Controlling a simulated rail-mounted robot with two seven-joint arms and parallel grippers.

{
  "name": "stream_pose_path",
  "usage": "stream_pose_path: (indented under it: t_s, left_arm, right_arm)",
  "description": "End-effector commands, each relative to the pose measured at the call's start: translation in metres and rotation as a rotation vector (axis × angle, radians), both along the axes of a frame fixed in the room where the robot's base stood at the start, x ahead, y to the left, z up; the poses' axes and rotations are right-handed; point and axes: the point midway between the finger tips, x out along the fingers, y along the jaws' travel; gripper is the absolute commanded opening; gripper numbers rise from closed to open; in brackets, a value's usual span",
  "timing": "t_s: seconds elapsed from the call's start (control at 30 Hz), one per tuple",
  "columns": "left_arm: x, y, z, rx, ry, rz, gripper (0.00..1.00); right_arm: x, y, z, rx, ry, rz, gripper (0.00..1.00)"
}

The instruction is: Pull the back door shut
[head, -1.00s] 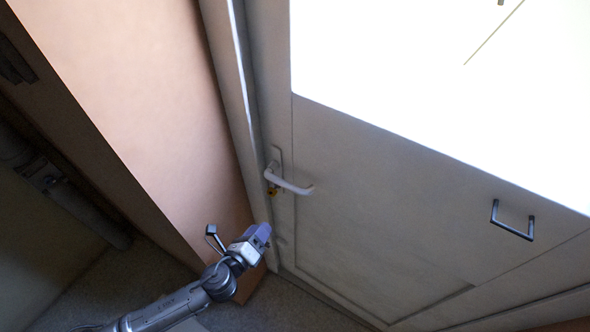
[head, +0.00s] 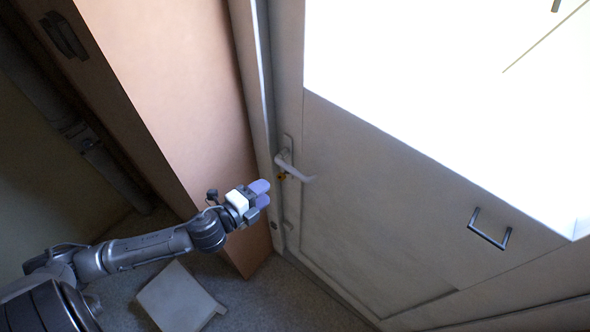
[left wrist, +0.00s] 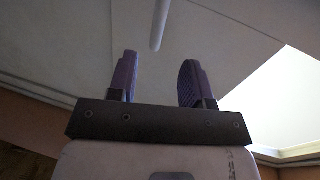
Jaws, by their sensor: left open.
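The back door (head: 365,190) is a pale panelled door with a bright upper part; in the head view it stands against its frame on the left, and I cannot tell whether it is fully shut. Its white lever handle (head: 296,171) is near its left edge, with a brass-coloured lock below. A dark bar handle (head: 489,229) is lower right on the door. My left gripper (head: 263,193) is open and empty, just left of and below the lever, apart from it. In the left wrist view, a pale bar, likely the lever (left wrist: 160,25), shows beyond the two purple fingers. My right gripper is not in view.
A tan panel (head: 175,90) stands left of the door frame, beside my left arm. A pale flat box-like thing (head: 178,298) lies on the grey floor below my arm. Floor near the door's foot (head: 275,300) looks clear.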

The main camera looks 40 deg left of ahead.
Motion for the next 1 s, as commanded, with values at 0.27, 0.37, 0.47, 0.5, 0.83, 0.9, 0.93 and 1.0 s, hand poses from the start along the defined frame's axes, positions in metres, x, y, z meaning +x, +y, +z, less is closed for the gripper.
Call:
stream_pose_path:
  t_s: [0.27,0.37,0.47,0.5,0.83,0.9,0.93,1.0]
  left_arm:
    - [0.044,-0.001,-0.005,0.002,-0.003,0.001,0.45]
    - [0.061,-0.002,-0.009,0.002,-0.003,0.001,0.45]
    - [0.077,-0.003,-0.012,0.003,-0.003,0.001,0.45]
    - [0.083,-0.002,-0.013,0.003,-0.003,0.002,0.45]
    - [0.117,-0.004,-0.022,0.003,-0.001,-0.001,0.45]
    - [0.12,-0.005,-0.023,0.003,-0.002,0.0,0.45]
    - [0.121,-0.005,-0.023,0.003,-0.002,0.0,0.45]
    - [0.123,-0.005,-0.023,0.003,-0.001,-0.001,0.45]
  right_arm:
    - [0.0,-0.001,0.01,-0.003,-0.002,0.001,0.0]
    - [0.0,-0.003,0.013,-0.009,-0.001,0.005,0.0]
    - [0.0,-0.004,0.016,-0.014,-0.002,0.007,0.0]
    - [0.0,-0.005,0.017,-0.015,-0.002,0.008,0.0]
    - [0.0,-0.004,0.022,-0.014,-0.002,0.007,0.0]
    - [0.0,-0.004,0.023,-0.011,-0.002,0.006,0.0]
    - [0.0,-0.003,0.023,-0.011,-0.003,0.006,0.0]
    - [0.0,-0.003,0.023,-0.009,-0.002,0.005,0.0]
